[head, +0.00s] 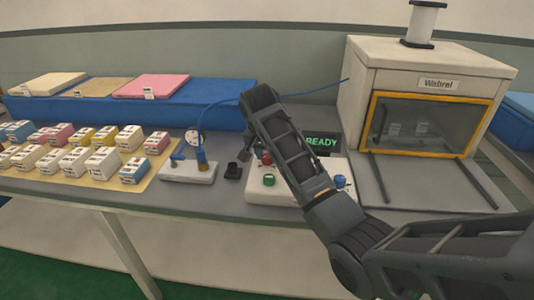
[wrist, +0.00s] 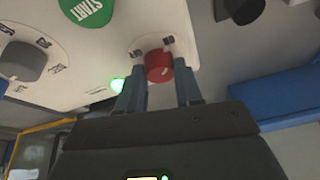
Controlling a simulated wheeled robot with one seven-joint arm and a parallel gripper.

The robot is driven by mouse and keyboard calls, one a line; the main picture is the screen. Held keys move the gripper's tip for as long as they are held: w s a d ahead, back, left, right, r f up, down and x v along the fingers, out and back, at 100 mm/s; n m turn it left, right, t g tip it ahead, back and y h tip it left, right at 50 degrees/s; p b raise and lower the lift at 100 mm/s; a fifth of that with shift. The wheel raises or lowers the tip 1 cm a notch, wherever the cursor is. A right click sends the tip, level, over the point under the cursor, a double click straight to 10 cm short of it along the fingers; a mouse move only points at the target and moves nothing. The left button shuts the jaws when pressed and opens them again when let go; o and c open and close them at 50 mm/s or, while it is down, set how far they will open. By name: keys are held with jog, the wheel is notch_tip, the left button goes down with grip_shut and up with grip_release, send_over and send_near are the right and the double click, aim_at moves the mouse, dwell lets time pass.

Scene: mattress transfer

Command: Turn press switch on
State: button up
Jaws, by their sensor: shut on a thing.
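In the wrist view the red knob (wrist: 158,65) sits on a round white plate, with small dark labels on either side that I cannot read. My gripper (wrist: 160,80) has a finger on each side of the red knob and is shut on it. The green button (wrist: 88,10) reads START, and a grey knob (wrist: 24,62) is beside it. My arm partly covers the box in the head view.
A display (head: 322,143) reads READY. The press (head: 430,75), marked Wabrel, stands right with a yellow-framed window.

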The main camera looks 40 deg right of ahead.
aim_at(264, 170)
jog(key=o, duration=1)
jog(key=v, duration=0.7)
jog(key=shift+a+r+b, duration=0.1)
jog(key=shift+r+b, duration=0.2)
jog(key=shift+r, duration=0.1)
